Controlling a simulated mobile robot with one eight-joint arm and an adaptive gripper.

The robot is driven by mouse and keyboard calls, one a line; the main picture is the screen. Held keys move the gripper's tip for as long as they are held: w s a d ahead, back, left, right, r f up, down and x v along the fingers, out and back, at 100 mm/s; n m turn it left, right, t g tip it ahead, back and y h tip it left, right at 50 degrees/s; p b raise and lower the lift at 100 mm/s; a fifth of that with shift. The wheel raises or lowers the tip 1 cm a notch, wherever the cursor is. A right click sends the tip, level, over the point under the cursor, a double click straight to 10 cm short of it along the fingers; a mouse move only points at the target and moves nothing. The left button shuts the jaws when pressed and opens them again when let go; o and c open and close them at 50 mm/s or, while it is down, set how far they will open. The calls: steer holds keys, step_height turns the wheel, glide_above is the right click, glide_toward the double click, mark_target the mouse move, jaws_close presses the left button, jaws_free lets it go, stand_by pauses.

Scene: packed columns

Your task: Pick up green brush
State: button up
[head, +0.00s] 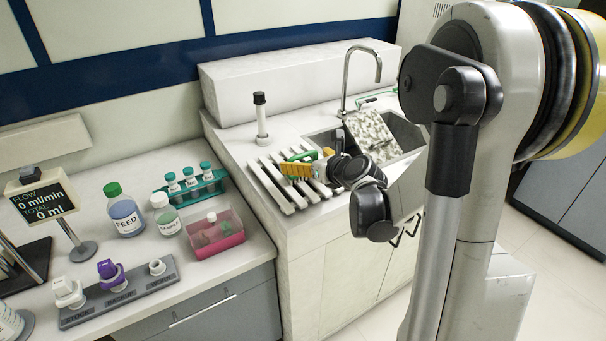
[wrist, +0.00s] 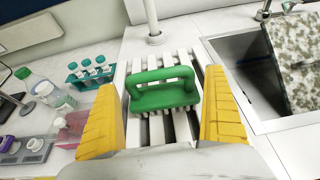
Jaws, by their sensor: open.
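The green brush (wrist: 162,92) lies on a white slatted rack (wrist: 186,128) beside the sink, its arched handle facing up toward the wrist camera. Its bristles show as a pale fringe along its lower edge. My gripper (wrist: 164,115) has yellow fingers spread wide, one on each side of the brush in the wrist view, with visible gaps between them and it. It holds nothing. In the head view my gripper (head: 312,170) is over the rack (head: 277,186), and the brush (head: 304,156) is partly hidden behind the yellow fingers.
A sink (head: 402,137) with a speckled board (head: 371,135) leaning in it is right of the rack. A white post with a black top (head: 261,120) stands behind the rack. Bottles, a teal tube rack (head: 192,187) and a pink tray (head: 216,233) stand on the left counter.

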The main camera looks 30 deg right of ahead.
steer(key=shift+x, duration=0.85)
steer(key=shift+s, duration=0.1)
steer(key=c, duration=1)
steer(key=shift+r, duration=0.1)
